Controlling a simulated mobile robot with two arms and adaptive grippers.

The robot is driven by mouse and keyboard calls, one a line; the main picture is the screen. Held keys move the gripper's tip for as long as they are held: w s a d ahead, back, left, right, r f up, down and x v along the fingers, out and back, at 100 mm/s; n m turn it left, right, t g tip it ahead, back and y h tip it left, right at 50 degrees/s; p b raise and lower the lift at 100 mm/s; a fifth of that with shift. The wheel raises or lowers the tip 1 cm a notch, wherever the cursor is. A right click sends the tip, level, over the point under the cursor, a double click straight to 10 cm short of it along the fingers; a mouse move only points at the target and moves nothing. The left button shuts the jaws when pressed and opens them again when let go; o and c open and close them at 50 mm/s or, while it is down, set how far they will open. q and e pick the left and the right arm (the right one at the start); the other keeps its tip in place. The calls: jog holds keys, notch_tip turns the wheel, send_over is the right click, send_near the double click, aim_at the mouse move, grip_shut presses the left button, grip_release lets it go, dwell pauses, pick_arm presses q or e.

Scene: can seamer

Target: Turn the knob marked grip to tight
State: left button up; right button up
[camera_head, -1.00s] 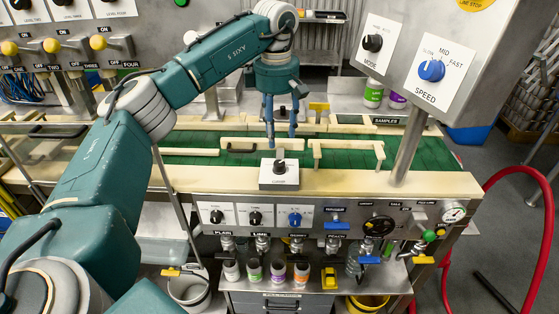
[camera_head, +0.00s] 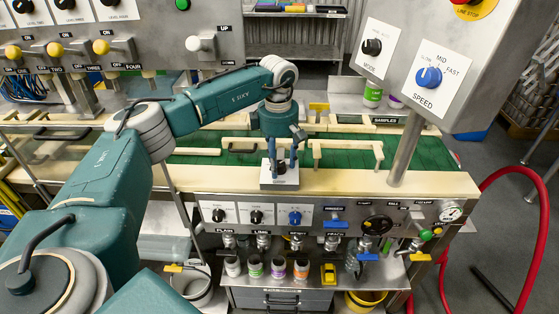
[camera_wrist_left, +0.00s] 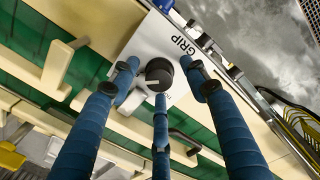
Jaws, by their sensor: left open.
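The grip knob (camera_wrist_left: 159,73) is black with a white pointer line and sits on a white plate (camera_wrist_left: 150,40) marked GRIP in the left wrist view. In the head view the knob (camera_head: 281,167) is on the small white box (camera_head: 280,183) at the front rail of the conveyor. My left gripper (camera_head: 282,165) points down over the box, its blue fingers around the knob. In the left wrist view the fingers (camera_wrist_left: 158,88) are spread on several sides of the knob, apart from it. The setting labels are mostly hidden. My right gripper does not show.
The green conveyor (camera_head: 350,158) with cream guides runs behind the box. A front panel (camera_head: 340,212) with knobs and valves lies below. A grey post (camera_head: 408,150) holding the speed panel (camera_head: 437,75) stands to the right. Bottles (camera_head: 277,268) stand below.

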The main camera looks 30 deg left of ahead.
pick_arm(q)
jog(key=c, duration=1.2)
jog(key=shift+o, duration=0.2)
jog(key=shift+n, duration=0.3)
jog(key=n, duration=0.8)
jog(key=shift+d+n+b, duration=0.1)
jog(key=shift+n+b, duration=0.2)
jog(key=shift+n, duration=0.1)
jog(key=n, duration=0.4)
jog(key=shift+w, duration=0.1)
jog(key=shift+n, duration=2.2)
